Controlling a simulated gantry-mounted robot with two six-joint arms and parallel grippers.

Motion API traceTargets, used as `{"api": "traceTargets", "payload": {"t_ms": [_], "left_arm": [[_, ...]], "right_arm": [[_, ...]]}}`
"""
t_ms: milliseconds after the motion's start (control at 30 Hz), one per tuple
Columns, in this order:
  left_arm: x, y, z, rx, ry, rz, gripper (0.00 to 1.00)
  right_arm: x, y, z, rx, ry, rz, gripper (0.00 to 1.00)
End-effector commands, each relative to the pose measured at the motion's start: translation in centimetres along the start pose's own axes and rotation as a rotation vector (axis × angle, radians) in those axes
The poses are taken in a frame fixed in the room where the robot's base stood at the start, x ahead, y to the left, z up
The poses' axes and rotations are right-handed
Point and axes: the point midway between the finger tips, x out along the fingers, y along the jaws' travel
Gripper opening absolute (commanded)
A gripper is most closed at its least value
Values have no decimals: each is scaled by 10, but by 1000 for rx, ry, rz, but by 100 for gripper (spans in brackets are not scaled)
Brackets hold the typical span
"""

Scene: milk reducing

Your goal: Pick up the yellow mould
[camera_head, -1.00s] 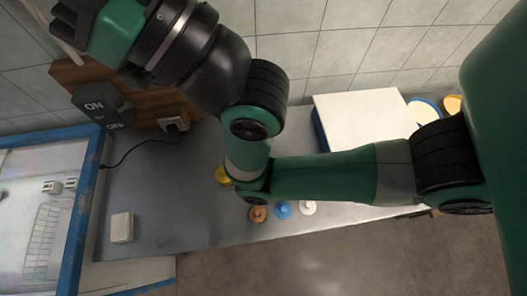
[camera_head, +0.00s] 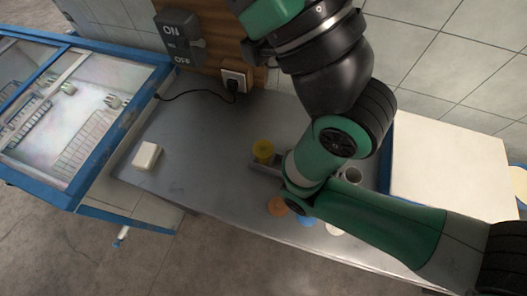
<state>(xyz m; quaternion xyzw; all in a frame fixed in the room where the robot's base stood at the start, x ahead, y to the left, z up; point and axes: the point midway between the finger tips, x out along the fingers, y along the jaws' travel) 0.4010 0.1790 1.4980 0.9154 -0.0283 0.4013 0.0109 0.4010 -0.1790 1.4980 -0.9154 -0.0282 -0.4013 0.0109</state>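Orange (camera_head: 278,206), blue (camera_head: 306,221) and white (camera_head: 334,229) round pieces lie near the table's front edge, partly hidden by my arm. A white block (camera_head: 147,156) is left; the table (camera_head: 205,160) between is clear.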

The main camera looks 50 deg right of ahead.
Motion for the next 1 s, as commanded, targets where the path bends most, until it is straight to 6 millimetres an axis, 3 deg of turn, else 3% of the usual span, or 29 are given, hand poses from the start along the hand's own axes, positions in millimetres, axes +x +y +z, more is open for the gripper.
{"api": "traceTargets", "payload": {"t_ms": [133, 667, 1000], "left_arm": [[0, 0, 0, 0, 0, 0, 2], [0, 0, 0, 0, -1, 0, 97], [0, 0, 0, -18, 1, 0, 98]], "right_arm": [[0, 0, 0, 0, 0, 0, 0], [0, 0, 0, 0, -1, 0, 0], [0, 0, 0, 0, 0, 0, 0]]}}
